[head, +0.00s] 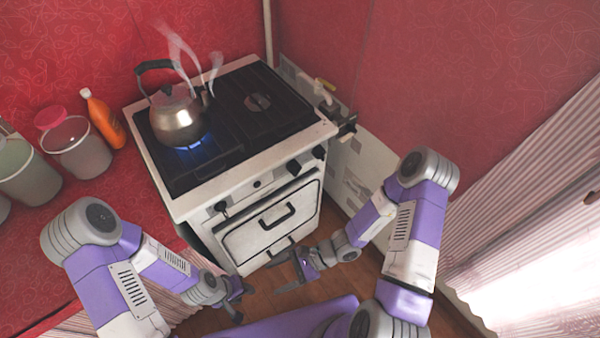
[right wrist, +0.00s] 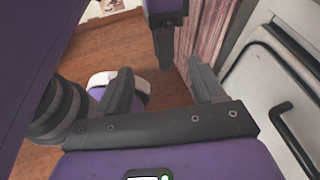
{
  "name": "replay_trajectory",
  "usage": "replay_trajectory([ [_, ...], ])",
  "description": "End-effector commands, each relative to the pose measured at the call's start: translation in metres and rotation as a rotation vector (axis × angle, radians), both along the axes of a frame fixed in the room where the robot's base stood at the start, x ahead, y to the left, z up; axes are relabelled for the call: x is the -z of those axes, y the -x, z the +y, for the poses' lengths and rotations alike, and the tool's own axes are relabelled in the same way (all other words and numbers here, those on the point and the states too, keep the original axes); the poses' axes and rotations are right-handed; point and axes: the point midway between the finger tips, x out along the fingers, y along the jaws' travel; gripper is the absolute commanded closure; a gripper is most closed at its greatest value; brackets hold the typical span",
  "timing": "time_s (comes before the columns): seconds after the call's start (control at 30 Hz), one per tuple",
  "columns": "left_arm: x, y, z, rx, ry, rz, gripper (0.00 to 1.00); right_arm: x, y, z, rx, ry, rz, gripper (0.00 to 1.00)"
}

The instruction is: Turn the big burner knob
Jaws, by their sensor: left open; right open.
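The white stove (head: 190,207) has a row of dark knobs on its front panel: a left knob (head: 221,206) and two right knobs, one (head: 293,167) and another (head: 319,152) near the corner. I cannot tell which one is the big burner's. A blue flame (head: 192,142) burns under a steaming metal kettle (head: 179,118) on the front left burner. My left gripper (head: 238,302) is open and low in front of the stove, below the knobs. My right gripper (head: 288,268) is open, empty and low before the oven door; its fingers also show in the right wrist view (right wrist: 162,84).
The oven door (head: 272,222) has a dark handle (head: 277,216), also in the right wrist view (right wrist: 292,135). An orange bottle (head: 104,120) and several jars (head: 78,150) stand on the red counter left of the stove. A pale curtain (head: 530,190) hangs at the right.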

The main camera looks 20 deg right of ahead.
Motion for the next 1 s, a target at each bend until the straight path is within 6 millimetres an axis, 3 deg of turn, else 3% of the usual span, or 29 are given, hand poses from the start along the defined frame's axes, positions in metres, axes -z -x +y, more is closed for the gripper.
replay_trajectory([
  [0.07,-0.002,0.000,0.000,0.000,0.000,0.000,0.57,-0.019,-0.041,-0.004,0.219,-0.120,0.031,0.32],
  [0.17,-0.004,0.000,0.000,0.000,0.000,0.000,0.57,-0.038,-0.098,-0.026,0.507,-0.250,0.028,0.32],
  [0.2,-0.004,0.000,0.000,0.000,0.000,0.000,0.57,-0.044,-0.119,-0.040,0.620,-0.292,0.017,0.32],
  [0.33,-0.006,0.000,0.000,0.000,0.000,-0.001,0.57,-0.055,-0.170,-0.093,0.941,-0.380,-0.037,0.32],
  [0.5,-0.007,0.000,0.000,0.000,0.000,-0.001,0.57,-0.058,-0.200,-0.147,1.200,-0.417,-0.102,0.32],
  [0.6,-0.006,0.000,0.000,0.000,0.000,-0.001,0.57,-0.059,-0.207,-0.160,1.260,-0.420,-0.122,0.32],
  [1.0,0.007,0.000,0.000,0.000,0.000,0.000,0.57,-0.058,-0.260,-0.143,1.271,-0.421,-0.127,0.32],
])
